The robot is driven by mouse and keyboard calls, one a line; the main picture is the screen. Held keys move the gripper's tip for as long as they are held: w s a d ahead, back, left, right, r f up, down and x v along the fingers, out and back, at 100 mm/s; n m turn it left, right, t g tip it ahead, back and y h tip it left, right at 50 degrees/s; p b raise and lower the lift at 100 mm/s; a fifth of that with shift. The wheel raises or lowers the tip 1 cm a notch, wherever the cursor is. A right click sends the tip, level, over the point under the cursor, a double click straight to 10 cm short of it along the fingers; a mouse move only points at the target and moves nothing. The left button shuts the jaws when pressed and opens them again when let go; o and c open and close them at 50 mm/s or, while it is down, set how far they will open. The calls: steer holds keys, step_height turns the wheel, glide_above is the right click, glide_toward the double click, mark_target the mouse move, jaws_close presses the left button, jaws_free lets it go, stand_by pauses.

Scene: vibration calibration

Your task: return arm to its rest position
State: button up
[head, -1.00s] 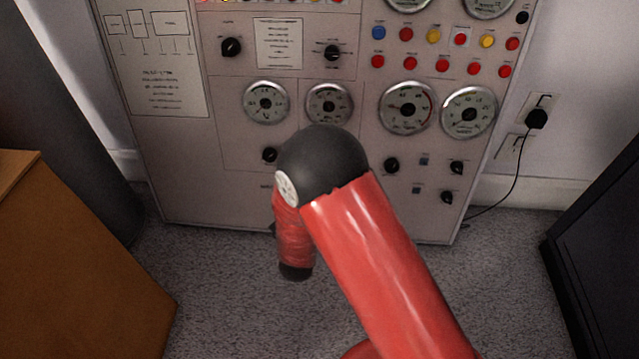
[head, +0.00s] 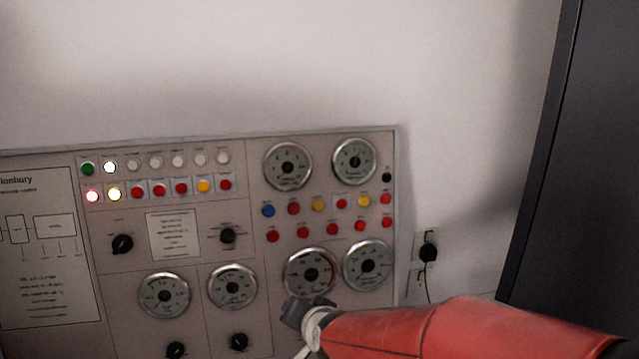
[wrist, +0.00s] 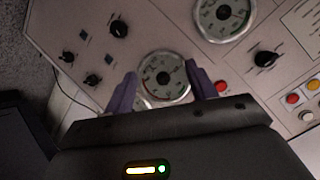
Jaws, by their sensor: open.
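My red arm (head: 460,332) reaches in from the lower right of the head view. Its dark and white end lies in front of the panel's lower gauges. In the wrist view my gripper (wrist: 160,88) is open, with its two purplish fingers apart and nothing between them. A round gauge (wrist: 163,76) on the panel shows behind the gap. I cannot tell how far the fingertips are from the panel.
The grey control panel (head: 120,275) has gauges, knobs, buttons and several lit lamps. A wall socket with a black plug (head: 428,252) is to its right. A dark cabinet (head: 545,190) stands at the far right. Bare wall is above the panel.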

steer(key=s+d+r+n+g+h, duration=0.2)
steer(key=s+d, duration=0.7)
steer(key=s, duration=0.2)
steer(key=s+d+r+n+g+h, duration=0.2)
steer(key=s+d+r+g, duration=0.1)
steer(key=s+d, duration=0.75)
step_height(320, 180, up, 12)
steer(key=a+p, duration=0.1)
steer(key=p, duration=1.2)
steer(key=shift+a, duration=0.15)
